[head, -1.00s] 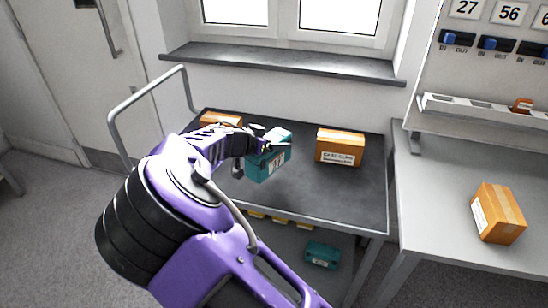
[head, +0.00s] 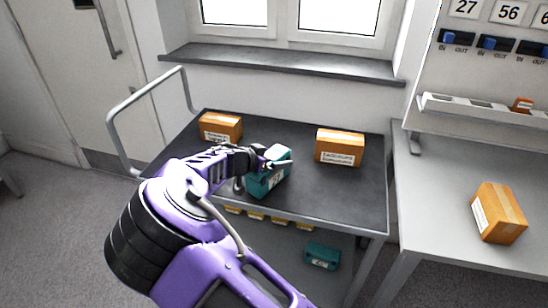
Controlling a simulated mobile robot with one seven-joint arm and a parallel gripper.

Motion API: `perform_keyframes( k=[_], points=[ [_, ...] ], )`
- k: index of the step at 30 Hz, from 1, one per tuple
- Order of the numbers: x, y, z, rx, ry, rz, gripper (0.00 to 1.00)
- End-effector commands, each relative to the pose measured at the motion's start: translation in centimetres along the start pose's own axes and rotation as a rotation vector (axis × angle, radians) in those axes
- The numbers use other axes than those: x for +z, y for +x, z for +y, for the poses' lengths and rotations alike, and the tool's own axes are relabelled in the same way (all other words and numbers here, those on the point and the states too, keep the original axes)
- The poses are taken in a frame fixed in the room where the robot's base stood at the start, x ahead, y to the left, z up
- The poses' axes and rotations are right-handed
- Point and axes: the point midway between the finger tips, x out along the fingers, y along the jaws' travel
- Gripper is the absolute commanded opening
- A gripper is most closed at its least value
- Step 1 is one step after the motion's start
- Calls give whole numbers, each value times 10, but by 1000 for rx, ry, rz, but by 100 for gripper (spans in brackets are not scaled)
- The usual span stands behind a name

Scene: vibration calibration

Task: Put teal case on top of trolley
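A teal case (head: 268,182) with a white label is at my gripper (head: 272,163), over the front middle of the trolley's dark top (head: 330,195). My gripper is at the case's upper part and appears shut on it, though the arm partly hides the fingers. I cannot tell whether the case's underside touches the trolley top. A second teal case (head: 322,256) lies on the trolley's lower shelf.
Orange boxes stand on the trolley top at back left (head: 221,128) and right (head: 340,147). Another orange box (head: 498,212) is on the right-hand bench (head: 440,225). Several yellow items (head: 279,219) sit under the trolley top. The top's right front is clear.

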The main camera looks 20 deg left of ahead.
Motion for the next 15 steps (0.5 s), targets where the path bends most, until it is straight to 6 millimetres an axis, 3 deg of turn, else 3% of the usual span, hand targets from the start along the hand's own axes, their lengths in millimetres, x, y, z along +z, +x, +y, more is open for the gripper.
perform_keyframes(
  k=[8, 15],
  points=[
    [-2, -2, 0, -1, 1, 0, 100],
    [-2, -41, -1, -4, -1, 0, 100]
  ],
)
